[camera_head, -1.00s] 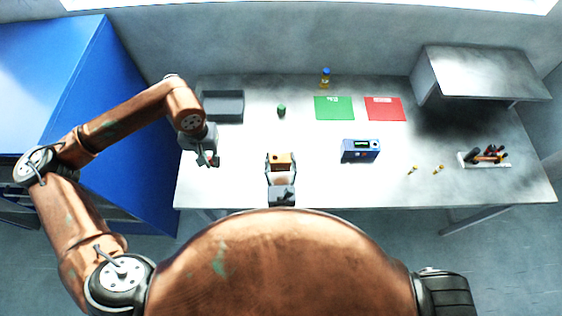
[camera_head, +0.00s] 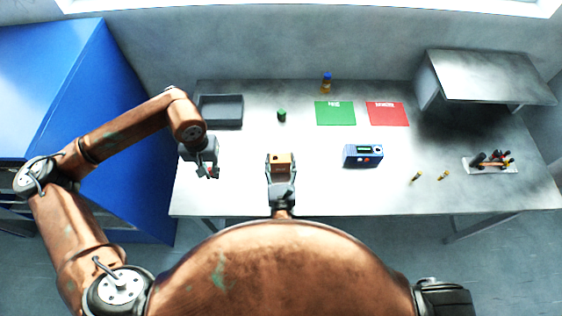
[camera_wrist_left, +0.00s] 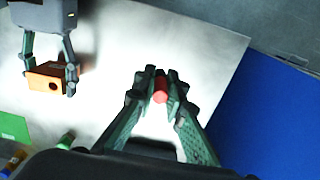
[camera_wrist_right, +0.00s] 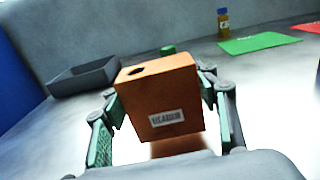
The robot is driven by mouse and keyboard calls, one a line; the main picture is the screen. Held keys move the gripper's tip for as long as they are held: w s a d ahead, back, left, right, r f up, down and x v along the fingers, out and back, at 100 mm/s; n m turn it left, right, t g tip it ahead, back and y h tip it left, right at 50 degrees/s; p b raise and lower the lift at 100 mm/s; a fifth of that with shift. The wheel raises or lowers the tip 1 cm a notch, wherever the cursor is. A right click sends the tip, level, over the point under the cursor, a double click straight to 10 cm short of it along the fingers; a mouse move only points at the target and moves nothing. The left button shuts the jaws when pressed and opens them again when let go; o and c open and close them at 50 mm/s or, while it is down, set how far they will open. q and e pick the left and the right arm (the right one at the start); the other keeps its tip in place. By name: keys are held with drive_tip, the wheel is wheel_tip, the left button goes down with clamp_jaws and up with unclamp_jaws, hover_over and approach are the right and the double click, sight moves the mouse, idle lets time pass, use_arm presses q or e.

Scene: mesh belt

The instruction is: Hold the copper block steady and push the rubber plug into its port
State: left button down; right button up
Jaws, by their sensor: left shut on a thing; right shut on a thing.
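The copper block (camera_wrist_right: 160,98) is orange-brown with a pale label and a dark round port (camera_wrist_right: 137,71) in its top face. My right gripper (camera_head: 281,172) is shut on the block, one finger on each side. The block also shows in the left wrist view (camera_wrist_left: 45,80), its port facing that camera. Whether the block touches the table I cannot tell. My left gripper (camera_wrist_left: 159,84) is shut on the red rubber plug (camera_wrist_left: 160,92), held between its fingertips. In the head view the left gripper (camera_head: 208,172) is left of the block, well apart from it.
A grey tray (camera_head: 220,124) stands at the back left of the table, with a green cylinder (camera_head: 281,116) near it. The table between the grippers is clear.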

use_arm(q)
drive_tip(key=shift+f+b, duration=0.5)
drive_tip(key=shift+f, duration=0.05)
use_arm(e)
drive_tip(key=shift+f, duration=0.6)
idle(0.5)
drive_tip(key=o, duration=1.4)
drive_tip(key=c, duration=1.3)
